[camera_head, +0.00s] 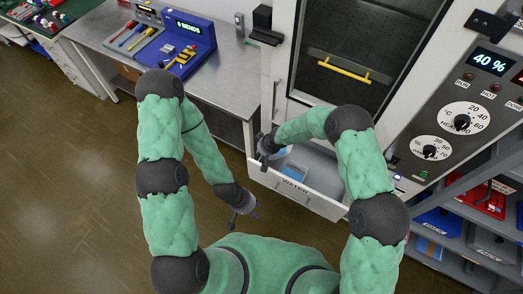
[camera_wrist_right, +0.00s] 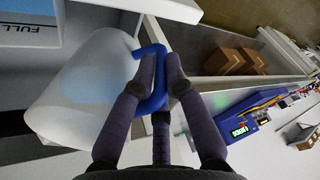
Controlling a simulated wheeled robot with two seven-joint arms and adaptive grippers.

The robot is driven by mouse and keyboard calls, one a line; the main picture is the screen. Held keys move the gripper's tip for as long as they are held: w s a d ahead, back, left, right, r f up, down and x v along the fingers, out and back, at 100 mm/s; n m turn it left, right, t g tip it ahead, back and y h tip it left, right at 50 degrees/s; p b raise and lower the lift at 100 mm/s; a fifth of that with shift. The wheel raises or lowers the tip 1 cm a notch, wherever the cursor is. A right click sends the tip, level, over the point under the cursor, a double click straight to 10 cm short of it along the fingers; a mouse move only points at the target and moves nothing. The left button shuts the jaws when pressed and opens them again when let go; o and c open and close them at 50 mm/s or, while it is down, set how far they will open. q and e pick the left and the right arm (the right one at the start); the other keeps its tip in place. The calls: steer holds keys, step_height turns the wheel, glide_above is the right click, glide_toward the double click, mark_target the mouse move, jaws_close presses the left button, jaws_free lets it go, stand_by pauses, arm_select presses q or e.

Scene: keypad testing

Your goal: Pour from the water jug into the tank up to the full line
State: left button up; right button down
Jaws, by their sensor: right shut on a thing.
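The water jug (camera_wrist_right: 85,95) is a whitish, see-through vessel with a blue handle (camera_wrist_right: 153,75) in the right wrist view. My right gripper (camera_wrist_right: 160,75) is shut on that handle. In the head view my right gripper (camera_head: 266,152) is over the left end of the pulled-out drawer marked WATER (camera_head: 294,188); the jug is mostly hidden there by my arm. The tank (camera_head: 295,173) shows bluish inside the drawer. In the right wrist view its FULL mark (camera_wrist_right: 18,29) is beside the jug at the upper left. My left gripper (camera_head: 243,218) hangs open and empty over the floor.
The drawer is under a cabinet with a glass door and yellow handle (camera_head: 344,70). A control panel reading 40 % (camera_head: 490,62) is at the right, above shelves of red and blue bins (camera_head: 438,222). A steel bench (camera_head: 225,85) with a blue tester stands left. Floor at left is clear.

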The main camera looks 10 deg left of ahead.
steer(key=shift+s+d+b, duration=0.15)
steer(key=shift+d+b, duration=0.2)
steer(key=shift+b, duration=0.75)
steer(key=shift+d+b, duration=0.1)
steer(key=shift+b, duration=0.2)
steer(key=shift+s+d+f+t+y+b, duration=0.1)
steer(key=shift+s+d+t+y+b, duration=0.2)
steer(key=shift+b, duration=0.55)
steer(key=shift+w, duration=0.1)
stand_by(0.4)
steer(key=shift+d+f+y+b, duration=0.3)
steer(key=shift+y+b, duration=0.1)
steer(key=shift+b, duration=0.6)
steer(key=shift+r, duration=0.1)
steer(key=shift+s, duration=0.2)
steer(key=shift+s+d+f+t+b, duration=0.15)
steer(key=shift+d+f+t+b, duration=0.2)
steer(key=shift+b, duration=0.4)
